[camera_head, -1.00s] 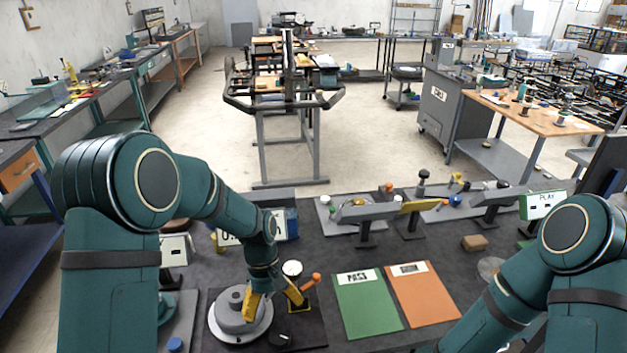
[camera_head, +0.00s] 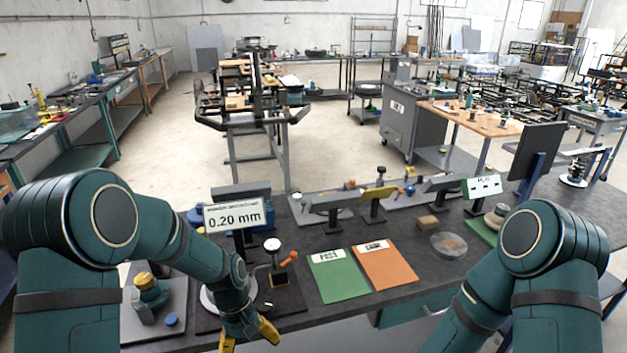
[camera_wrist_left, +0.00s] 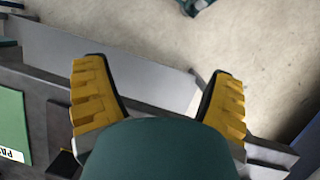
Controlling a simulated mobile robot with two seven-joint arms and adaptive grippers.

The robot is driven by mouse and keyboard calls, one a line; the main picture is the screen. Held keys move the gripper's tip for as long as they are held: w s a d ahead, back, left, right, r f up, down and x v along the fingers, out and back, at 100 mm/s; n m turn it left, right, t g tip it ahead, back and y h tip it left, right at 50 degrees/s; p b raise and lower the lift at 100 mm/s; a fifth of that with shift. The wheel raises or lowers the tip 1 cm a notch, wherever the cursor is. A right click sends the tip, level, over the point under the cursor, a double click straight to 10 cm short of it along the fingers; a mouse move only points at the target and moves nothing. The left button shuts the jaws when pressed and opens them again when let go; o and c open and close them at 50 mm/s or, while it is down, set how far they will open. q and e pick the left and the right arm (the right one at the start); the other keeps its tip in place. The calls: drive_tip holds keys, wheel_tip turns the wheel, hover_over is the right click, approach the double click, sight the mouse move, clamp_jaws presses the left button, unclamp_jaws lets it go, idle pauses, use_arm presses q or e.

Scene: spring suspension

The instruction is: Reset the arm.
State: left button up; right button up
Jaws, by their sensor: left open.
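My left gripper (camera_head: 250,334) is open and empty, with yellow fingers. It hangs at the bench's front edge, in front of the grey round base (camera_head: 212,297). In the left wrist view its two fingers (camera_wrist_left: 158,100) stand wide apart over the bench edge and pale floor, with nothing between them. My left arm (camera_head: 190,240) reaches in from the left. My right arm (camera_head: 550,260) is folded at the lower right, and its gripper is out of the picture.
A dial gauge (camera_head: 272,245) with an orange-handled lever stands behind my left gripper. A sign (camera_head: 238,215) reads 0.20 mm. A green mat (camera_head: 338,277) and an orange mat (camera_head: 385,266) lie right of it. A round dish (camera_head: 449,244) sits near my right arm.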

use_arm(q)
drive_tip(key=s+d+f+m+t+b, duration=0.1)
drive_tip(key=s+f+t, duration=0.1)
drive_tip(key=s+f, duration=0.2)
drive_tip(key=s+d+f+m+t+h+b, duration=0.1)
drive_tip(key=s+d+f+m+t+b, duration=0.1)
drive_tip(key=f, duration=0.8)
drive_tip(key=s+t, duration=0.1)
drive_tip(key=s, duration=0.1)
drive_tip(key=shift+s+d+f, duration=0.2)
drive_tip(key=shift+s+f, duration=0.05)
drive_tip(key=shift+s, duration=0.1)
use_arm(e)
drive_tip(key=f, duration=0.4)
drive_tip(key=shift+w+a, duration=0.1)
drive_tip(key=shift+w, duration=0.2)
